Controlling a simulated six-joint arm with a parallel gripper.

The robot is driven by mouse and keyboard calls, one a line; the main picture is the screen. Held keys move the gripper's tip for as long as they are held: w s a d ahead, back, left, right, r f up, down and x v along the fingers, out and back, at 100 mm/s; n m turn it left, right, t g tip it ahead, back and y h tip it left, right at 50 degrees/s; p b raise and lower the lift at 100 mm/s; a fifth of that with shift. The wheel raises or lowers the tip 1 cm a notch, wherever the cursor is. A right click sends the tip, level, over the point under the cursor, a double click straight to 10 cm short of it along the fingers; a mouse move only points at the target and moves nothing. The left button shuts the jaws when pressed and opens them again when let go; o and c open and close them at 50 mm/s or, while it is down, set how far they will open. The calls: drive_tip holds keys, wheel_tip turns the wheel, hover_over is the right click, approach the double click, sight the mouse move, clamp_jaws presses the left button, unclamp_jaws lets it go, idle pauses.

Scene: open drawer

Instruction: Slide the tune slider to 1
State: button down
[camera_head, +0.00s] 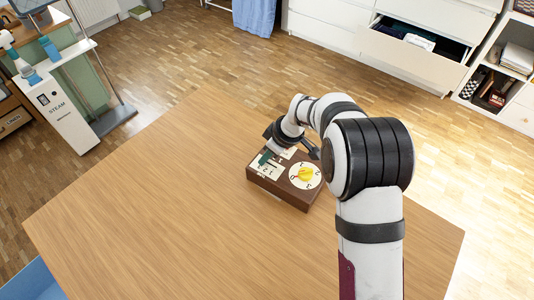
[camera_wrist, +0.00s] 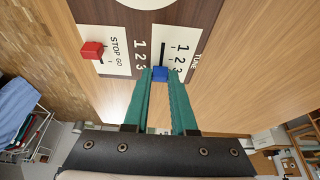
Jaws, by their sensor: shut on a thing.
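A brown control box (camera_head: 280,194) sits on the wooden table, with several white plates on top. In the wrist view, the tune slider's blue knob (camera_wrist: 160,73) is between the green fingertips of my gripper (camera_wrist: 160,80), which is shut on it. The knob is at the 3 end of the slot. In the head view my gripper (camera_head: 265,159) is over the box's left part, and the knob is hidden there.
A red knob (camera_wrist: 92,49) stands on the STOP/GO plate. A round white dial with a yellow pointer (camera_head: 306,174) is on the right of the box. The table (camera_head: 150,210) around the box is clear. An open drawer (camera_head: 413,55) is in the background.

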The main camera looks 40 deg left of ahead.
sight(275, 167)
drive_tip(key=shift+w+d, duration=0.2)
drive_tip(key=shift+d, duration=1.75)
drive_tip(key=c, duration=0.7)
unclamp_jaws()
drive_tip(key=v, duration=1.6)
drive_tip(key=shift+s+a, duration=0.1)
drive_tip(key=shift+a, duration=0.05)
